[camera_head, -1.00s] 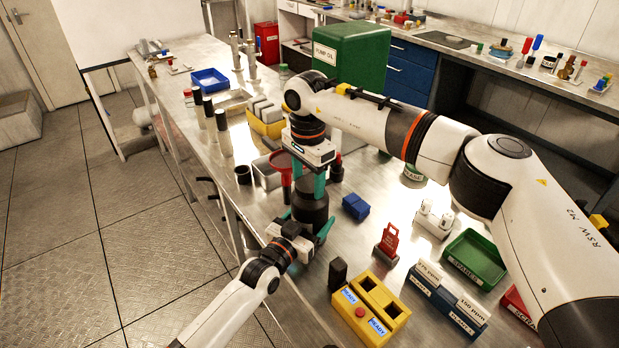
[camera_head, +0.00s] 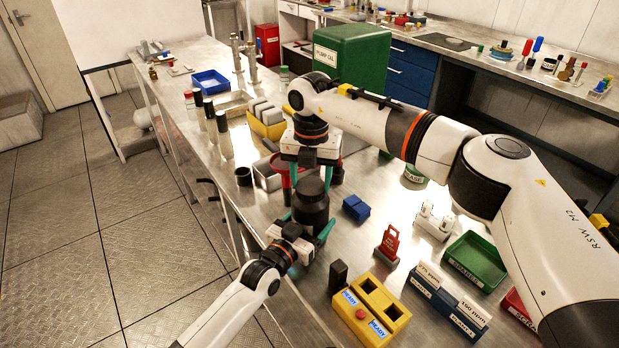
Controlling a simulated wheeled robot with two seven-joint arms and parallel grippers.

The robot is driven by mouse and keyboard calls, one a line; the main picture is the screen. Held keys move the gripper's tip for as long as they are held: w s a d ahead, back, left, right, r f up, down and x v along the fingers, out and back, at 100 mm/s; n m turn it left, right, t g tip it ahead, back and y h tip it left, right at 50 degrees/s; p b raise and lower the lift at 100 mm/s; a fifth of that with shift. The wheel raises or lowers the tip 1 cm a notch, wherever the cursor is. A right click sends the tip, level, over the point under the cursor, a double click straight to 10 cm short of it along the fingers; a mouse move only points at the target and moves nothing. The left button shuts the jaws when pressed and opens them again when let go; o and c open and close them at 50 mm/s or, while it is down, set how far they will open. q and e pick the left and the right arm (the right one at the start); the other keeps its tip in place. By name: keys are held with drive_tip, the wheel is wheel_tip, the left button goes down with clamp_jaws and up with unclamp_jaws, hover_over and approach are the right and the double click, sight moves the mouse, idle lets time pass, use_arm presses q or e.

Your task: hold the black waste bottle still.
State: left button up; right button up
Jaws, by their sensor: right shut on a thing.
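The black waste bottle (camera_head: 311,204) stands upright near the table's left edge. My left gripper (camera_head: 309,229) reaches it from the lower left. Its teal fingers lie on either side of the bottle, the right one clearly visible against its lower side. My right gripper (camera_head: 311,180) points down from above, with teal fingers at the bottle's top. It is shut on a small dark piece, possibly the bottle's cap, mostly hidden between its fingers and body. The bottle's shoulder and top show below it.
A red funnel (camera_head: 283,176) stands close behind the bottle, left of my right gripper. Blue blocks (camera_head: 355,207) lie to the right. A red tag stand (camera_head: 388,246), a yellow block (camera_head: 370,310) and a green tray (camera_head: 474,260) are further right and nearer.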

drive_tip(key=m, duration=0.7)
drive_tip(key=shift+d, duration=0.2)
drive_tip(key=m, duration=0.4)
drive_tip(key=shift+s+m, duration=0.1)
drive_tip(key=shift+m, duration=0.2)
drive_tip(key=m, duration=0.3)
drive_tip(key=o, duration=0.9)
drive_tip(key=shift+s, duration=0.1)
drive_tip(key=shift+o, duration=0.2)
drive_tip(key=shift+r, duration=2.25)
drive_tip(key=shift+c, duration=0.3)
